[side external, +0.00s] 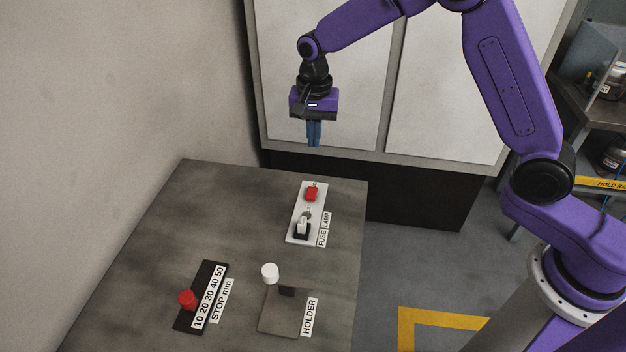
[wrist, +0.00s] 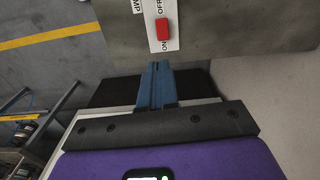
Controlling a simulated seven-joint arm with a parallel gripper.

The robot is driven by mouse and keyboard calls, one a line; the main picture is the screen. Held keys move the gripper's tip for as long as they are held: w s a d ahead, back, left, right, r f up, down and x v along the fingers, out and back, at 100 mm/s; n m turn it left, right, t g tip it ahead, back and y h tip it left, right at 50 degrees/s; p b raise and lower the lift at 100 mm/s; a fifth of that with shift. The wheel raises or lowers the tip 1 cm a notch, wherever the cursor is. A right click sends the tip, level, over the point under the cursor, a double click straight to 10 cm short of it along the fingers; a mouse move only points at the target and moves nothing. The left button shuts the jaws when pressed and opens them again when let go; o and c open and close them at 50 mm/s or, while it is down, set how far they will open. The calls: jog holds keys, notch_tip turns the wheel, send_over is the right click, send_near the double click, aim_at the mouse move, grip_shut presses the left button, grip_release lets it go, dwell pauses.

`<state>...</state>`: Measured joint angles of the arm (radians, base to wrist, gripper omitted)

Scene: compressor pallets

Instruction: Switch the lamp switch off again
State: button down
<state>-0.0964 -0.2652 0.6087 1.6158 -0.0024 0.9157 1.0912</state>
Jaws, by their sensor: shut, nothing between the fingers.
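The red lamp switch (side external: 312,194) sits at the far end of a white panel (side external: 293,235) labelled FUSE and LAMP, near the table's back right. In the wrist view the switch (wrist: 162,29) shows at the top, between the OFF and ON markings; I cannot tell which way it is set. My gripper (side external: 314,145) is shut and empty, its blue fingers pointing down, above and behind the switch. In the wrist view the fingertips (wrist: 157,66) are apart from the switch, off its ON end.
A fuse piece (side external: 302,227) stands on the near part of the panel. A red-knobbed stop slider (side external: 187,299) lies at the left front. A holder plate (side external: 279,322) with a white round piece (side external: 270,271) is at the front. The table's back left (side external: 220,200) is clear.

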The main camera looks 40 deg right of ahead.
aim_at(313, 189)
jog(key=shift+w+d+f+m, duration=0.1)
jog(key=shift+w+f+m, duration=0.2)
jog(key=shift+w, duration=0.1)
notch_tip(313, 189, down, 14)
jog(key=shift+r, duration=0.1)
dwell(0.6)
